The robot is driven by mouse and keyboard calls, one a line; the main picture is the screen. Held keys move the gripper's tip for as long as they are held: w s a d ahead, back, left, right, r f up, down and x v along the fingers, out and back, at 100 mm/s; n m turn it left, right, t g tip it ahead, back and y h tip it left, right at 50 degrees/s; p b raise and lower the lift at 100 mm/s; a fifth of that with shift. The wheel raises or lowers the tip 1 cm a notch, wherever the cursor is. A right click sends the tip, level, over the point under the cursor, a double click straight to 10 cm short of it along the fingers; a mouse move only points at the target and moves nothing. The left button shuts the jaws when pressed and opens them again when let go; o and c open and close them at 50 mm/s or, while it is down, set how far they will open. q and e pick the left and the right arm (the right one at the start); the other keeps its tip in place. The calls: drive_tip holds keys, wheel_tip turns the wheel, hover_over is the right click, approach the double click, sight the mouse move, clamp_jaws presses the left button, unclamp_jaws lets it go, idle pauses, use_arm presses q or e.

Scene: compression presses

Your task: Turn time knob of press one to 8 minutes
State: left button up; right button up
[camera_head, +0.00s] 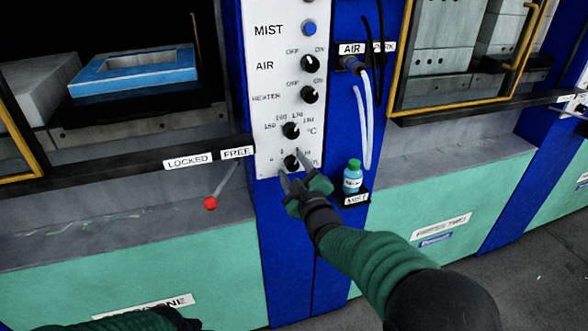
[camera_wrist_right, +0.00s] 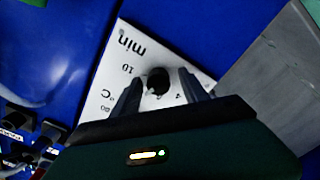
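The time knob (camera_head: 291,162) is the lowest black knob on the white control panel (camera_head: 268,100), below the temperature knob (camera_head: 291,130). In the right wrist view the time knob (camera_wrist_right: 158,81) has a white pointer and sits by the "min" and "10" marks. My right gripper (camera_head: 293,167) is at the time knob, its fingers spread with one on each side of it. In the right wrist view a gap seems to show between the fingers (camera_wrist_right: 188,87) and the knob; contact is unclear. Only part of my left arm (camera_head: 140,320) shows at the bottom edge; its gripper is not visible.
A red-tipped lever (camera_head: 210,203) sticks out left of the panel, under the LOCKED/FREE labels. A small bottle (camera_head: 353,176) stands on a black shelf right of my right gripper. Hoses (camera_head: 366,110) hang above it. The heater knob (camera_head: 309,94) and air knob (camera_head: 310,63) are higher up.

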drive_tip(key=p+v, duration=0.1)
drive_tip(key=v, duration=1.6)
drive_tip(key=shift+w, duration=0.1)
